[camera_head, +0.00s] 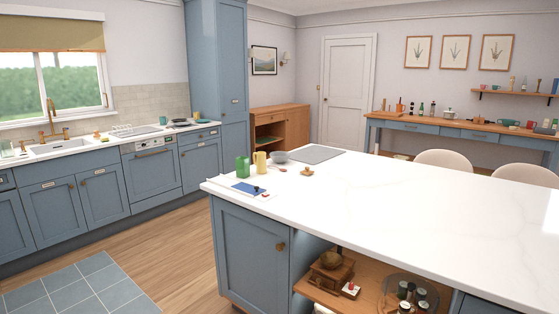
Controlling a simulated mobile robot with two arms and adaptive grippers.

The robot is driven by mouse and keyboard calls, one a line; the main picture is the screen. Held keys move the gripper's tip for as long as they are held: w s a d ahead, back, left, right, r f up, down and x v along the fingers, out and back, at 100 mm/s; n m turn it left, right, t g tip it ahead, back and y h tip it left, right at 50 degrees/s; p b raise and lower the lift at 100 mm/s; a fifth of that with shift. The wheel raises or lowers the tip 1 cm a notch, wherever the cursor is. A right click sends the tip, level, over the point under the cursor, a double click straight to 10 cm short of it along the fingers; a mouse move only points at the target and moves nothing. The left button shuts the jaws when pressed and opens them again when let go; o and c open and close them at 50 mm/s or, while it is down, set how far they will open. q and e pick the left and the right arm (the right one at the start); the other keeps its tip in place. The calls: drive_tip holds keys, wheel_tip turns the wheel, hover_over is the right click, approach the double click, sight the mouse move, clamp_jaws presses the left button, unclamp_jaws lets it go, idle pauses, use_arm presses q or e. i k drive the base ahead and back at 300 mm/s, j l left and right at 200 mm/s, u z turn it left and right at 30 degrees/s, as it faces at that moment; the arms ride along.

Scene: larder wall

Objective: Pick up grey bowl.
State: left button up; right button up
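A grey bowl (280,157) sits upright on the far left part of the white island top (420,210). A yellow mug or jug (260,161) stands just left of it. A flat grey panel (317,154) lies just right of it. Neither of my grippers shows in the head view, so I cannot see their state.
On the island, a green container (242,167), a blue book or card (248,188) and a small brown item (307,172) are close to the bowl. Wooden floor (165,245) is free at left.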

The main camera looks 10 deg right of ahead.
sight(280, 158)
drive_tip(key=i+u, duration=0.2)
drive_tip(key=i, duration=0.3)
drive_tip(key=i+u, duration=0.2)
drive_tip(key=i, duration=0.3)
drive_tip(key=i+l+u, duration=0.2)
drive_tip(key=i, duration=0.3)
drive_tip(key=i+l+u, duration=0.2)
drive_tip(key=i, duration=0.25)
drive_tip(key=i+j+u, duration=0.15)
drive_tip(key=i, duration=1)
drive_tip(key=i+j+u, duration=0.15)
drive_tip(key=i, duration=1)
drive_tip(key=i+z, duration=0.9)
drive_tip(key=i+j+z, duration=0.2)
drive_tip(key=i+z, duration=0.4)
drive_tip(key=z, duration=0.25)
drive_tip(key=i+z, duration=0.25)
drive_tip(key=z, duration=0.15)
drive_tip(key=i+z, duration=0.2)
drive_tip(key=z, duration=0.25)
drive_tip(key=i+j+z, duration=0.15)
drive_tip(key=z, duration=0.25)
drive_tip(key=i+j+z, duration=0.15)
drive_tip(key=z, duration=0.3)
drive_tip(key=i+j+z, duration=0.1)
drive_tip(key=j+z, duration=0.35)
drive_tip(key=l, duration=0.05)
